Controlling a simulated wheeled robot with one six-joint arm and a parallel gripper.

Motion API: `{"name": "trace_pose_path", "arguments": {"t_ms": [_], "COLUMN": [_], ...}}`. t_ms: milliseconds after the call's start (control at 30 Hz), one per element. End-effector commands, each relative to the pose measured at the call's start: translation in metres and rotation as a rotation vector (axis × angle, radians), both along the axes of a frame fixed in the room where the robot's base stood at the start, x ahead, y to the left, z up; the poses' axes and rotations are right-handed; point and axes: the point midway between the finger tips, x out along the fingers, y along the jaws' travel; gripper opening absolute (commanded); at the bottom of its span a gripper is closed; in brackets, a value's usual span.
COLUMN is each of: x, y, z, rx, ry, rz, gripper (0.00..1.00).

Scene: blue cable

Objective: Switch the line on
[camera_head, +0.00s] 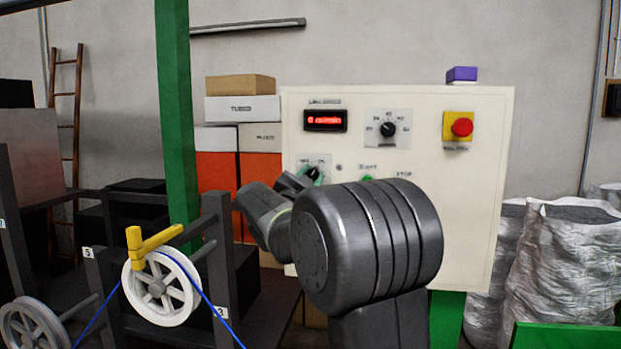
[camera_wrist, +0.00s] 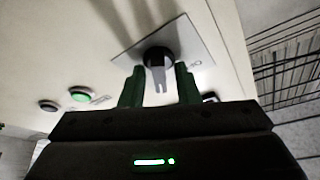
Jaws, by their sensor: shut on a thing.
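A cream control panel (camera_head: 470,220) stands ahead, with a rotary switch on a grey plate (camera_head: 322,160) at its lower left, marked with what looks like OFF and ON. In the head view my gripper (camera_head: 305,178) reaches the switch, and my arm hides part of the panel. A green button (camera_wrist: 79,94) is lit. A red display (camera_head: 325,120) under LINE SPEED seems to read 0.
A dial (camera_head: 388,129) and a red mushroom button on yellow (camera_head: 461,127) are higher on the panel. A purple block (camera_head: 461,74) lies on its top edge. A white pulley (camera_head: 160,288) with blue cable (camera_head: 215,310) stands left, beside a green post (camera_head: 176,120).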

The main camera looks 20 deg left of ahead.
Motion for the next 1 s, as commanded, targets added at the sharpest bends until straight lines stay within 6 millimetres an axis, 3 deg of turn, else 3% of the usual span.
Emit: {"name": "trace_pose_path", "arguments": {"t_ms": [300,333,667,867,1000], "x": [0.0,0.0,-0.003,-0.029,-0.061], "y": [0.0,0.0,0.0,0.0,0.0], "z": [-0.001,-0.001,-0.002,-0.013,-0.024], "rx": [0.001,0.001,0.001,0.001,0.001], "ry": [0.001,0.001,0.0,0.001,0.0], "rz": [0.0,0.0,0.0,0.003,0.006], "gripper": [0.06,0.33,0.33,0.33,0.33]}}
